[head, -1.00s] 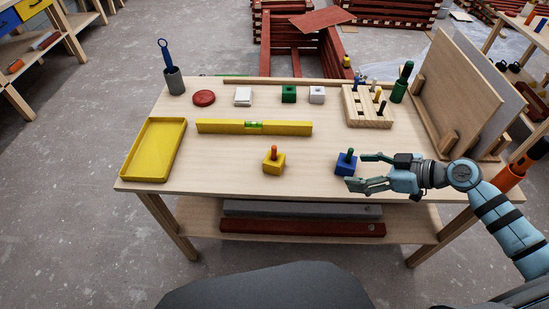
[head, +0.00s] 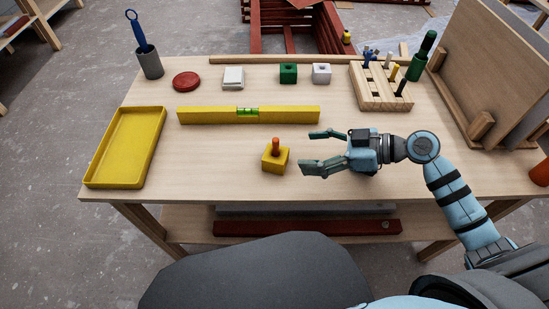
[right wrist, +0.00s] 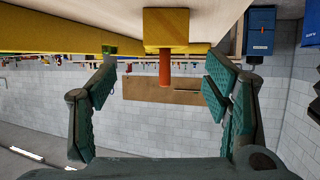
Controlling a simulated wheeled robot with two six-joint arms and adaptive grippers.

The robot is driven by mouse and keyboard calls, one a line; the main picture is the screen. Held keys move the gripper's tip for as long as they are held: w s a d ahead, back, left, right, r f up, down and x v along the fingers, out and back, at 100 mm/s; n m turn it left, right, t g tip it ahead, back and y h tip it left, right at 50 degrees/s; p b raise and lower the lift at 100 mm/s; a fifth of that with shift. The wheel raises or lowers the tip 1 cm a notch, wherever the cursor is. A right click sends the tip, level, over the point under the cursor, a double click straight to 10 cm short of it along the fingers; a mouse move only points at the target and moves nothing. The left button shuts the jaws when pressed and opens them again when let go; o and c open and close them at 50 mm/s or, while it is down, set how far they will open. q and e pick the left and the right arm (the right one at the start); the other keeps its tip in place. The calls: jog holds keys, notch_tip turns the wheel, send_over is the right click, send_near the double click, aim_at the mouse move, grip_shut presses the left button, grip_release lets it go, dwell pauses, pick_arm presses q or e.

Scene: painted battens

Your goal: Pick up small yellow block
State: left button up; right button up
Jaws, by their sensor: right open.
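The small yellow block (head: 275,160), with an orange peg standing in its top, sits near the table's front middle. My right gripper (head: 314,151) is open and empty to the right of the block, its fingers pointing left toward it, apart from it. In the upside-down right wrist view the block (right wrist: 166,28) is at the top centre, its orange peg (right wrist: 165,68) hanging between the two open fingers (right wrist: 160,85). The blue block with a green peg is not visible now; my gripper covers that area. My left gripper is not in view.
A yellow spirit level (head: 210,115) lies behind the block, and a yellow tray (head: 96,176) is at the left. A green block (head: 288,73), a white block (head: 321,73) and a slotted wooden rack (head: 385,102) stand behind. The table left of the block is clear.

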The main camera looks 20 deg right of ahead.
aim_at(279, 154)
jog(key=x, duration=1)
jog(key=shift+s+a+f, duration=0.1)
jog(key=shift+s+f, duration=0.05)
jog(key=shift+s, duration=0.2)
jog(key=c, duration=1.2)
jog(key=shift+c, duration=0.2)
